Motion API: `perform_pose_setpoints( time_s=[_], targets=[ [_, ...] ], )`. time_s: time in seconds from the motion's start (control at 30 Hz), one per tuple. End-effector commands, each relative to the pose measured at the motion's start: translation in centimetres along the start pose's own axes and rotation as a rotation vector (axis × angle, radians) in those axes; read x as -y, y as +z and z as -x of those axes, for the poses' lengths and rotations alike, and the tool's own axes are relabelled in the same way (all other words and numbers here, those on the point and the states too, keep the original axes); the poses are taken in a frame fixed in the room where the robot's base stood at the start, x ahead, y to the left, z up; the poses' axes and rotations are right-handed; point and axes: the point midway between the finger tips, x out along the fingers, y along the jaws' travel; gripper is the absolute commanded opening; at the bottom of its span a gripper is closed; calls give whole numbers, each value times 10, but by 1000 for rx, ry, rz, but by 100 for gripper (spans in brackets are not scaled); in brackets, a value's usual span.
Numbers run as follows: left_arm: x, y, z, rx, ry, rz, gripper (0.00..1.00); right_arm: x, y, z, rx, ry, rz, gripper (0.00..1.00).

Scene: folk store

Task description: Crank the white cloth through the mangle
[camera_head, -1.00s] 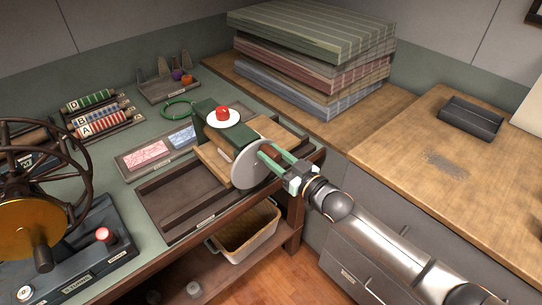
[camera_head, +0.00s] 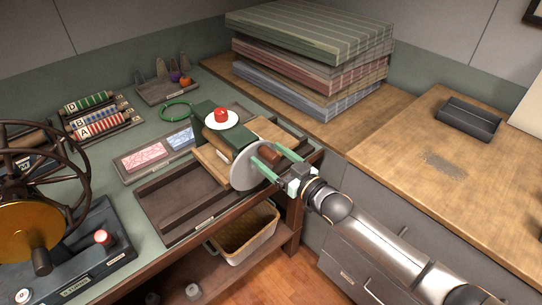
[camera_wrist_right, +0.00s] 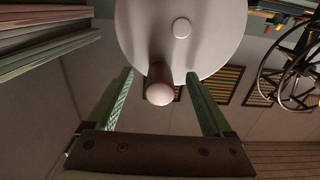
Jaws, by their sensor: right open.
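The mangle has a dark green body (camera_head: 238,141) with a white disc and red knob (camera_head: 221,114) on top, and stands on a wooden board. A tan roller (camera_head: 217,140) shows at its side. Its grey crank wheel (camera_head: 243,172) faces my right arm, with a brown handle (camera_head: 271,154) sticking out. My right gripper (camera_head: 262,153) is open, its green fingers on either side of the handle near the wheel. In the right wrist view the rounded handle end (camera_wrist_right: 160,94) sits between the spread fingers, apart from both. I cannot make out the white cloth. My left gripper is out of view.
A dark wooden tray (camera_head: 155,195) lies in front of the mangle, with pink and blue printed blocks behind it. A spoked wheel (camera_head: 75,170) stands at left. Striped folded stacks (camera_head: 310,50) stand behind. A basket (camera_head: 245,235) is on the lower shelf.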

Motion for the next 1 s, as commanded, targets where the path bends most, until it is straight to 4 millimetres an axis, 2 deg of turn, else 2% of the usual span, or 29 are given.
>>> perform_pose_setpoints(
  time_s=[0.3,1.0],
  targets=[
    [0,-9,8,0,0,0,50,0,0,24,2,0,0,85],
    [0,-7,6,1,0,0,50,0,1,80,1,1,0,85]
  ],
)
